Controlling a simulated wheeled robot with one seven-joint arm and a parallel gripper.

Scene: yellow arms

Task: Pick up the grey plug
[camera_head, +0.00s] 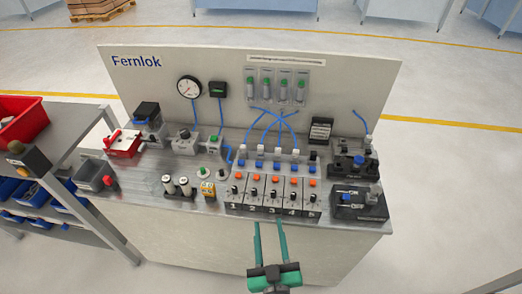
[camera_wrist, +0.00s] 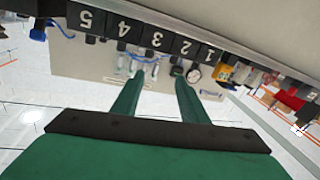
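My gripper (camera_head: 268,222) is open and empty, with its two green fingers apart at the bench's front edge, near the numbered blocks. In the wrist view its fingers (camera_wrist: 156,85) also stand apart with nothing between them. A small dark-grey knob-like piece on a pale round base (camera_head: 222,174) stands left of block 1, beside a similar green-topped piece (camera_head: 204,172). It may be the grey plug, but it is too small to be sure. Several pale grey-white fittings (camera_head: 295,155) stand behind the numbered blocks; I cannot tell whether one is the plug.
The numbered blocks (camera_head: 273,190) carry orange buttons and black knobs. Blue hoses (camera_head: 268,130) rise behind them to the upright panel (camera_head: 150,85). A black ON/OFF box (camera_head: 358,203) stands at the right. A shelf with a red bin (camera_head: 22,118) is at the left.

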